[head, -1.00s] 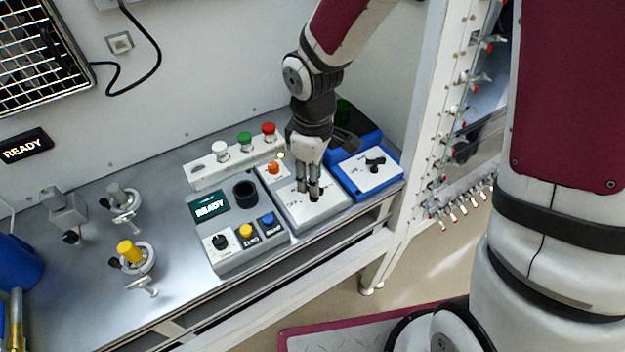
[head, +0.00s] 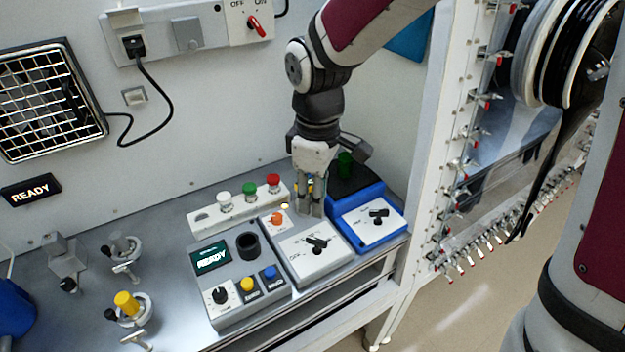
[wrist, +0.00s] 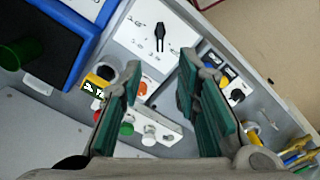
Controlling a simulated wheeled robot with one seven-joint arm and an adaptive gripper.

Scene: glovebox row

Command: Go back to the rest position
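My gripper (head: 311,207) points down above the back of the bench, over the rear edge of a grey box with a black knob (head: 317,243). In the wrist view its two green-padded fingers (wrist: 160,92) stand apart with nothing between them. The black knob also shows in the wrist view (wrist: 160,36), beyond the fingertips and apart from them.
A blue box with a black knob (head: 378,213) stands right of my gripper. Left are a white strip with white, green and red buttons (head: 273,182) and a READY panel (head: 211,258). Clamps with a yellow knob (head: 127,303) stand farther left. A white frame post (head: 432,130) rises at right.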

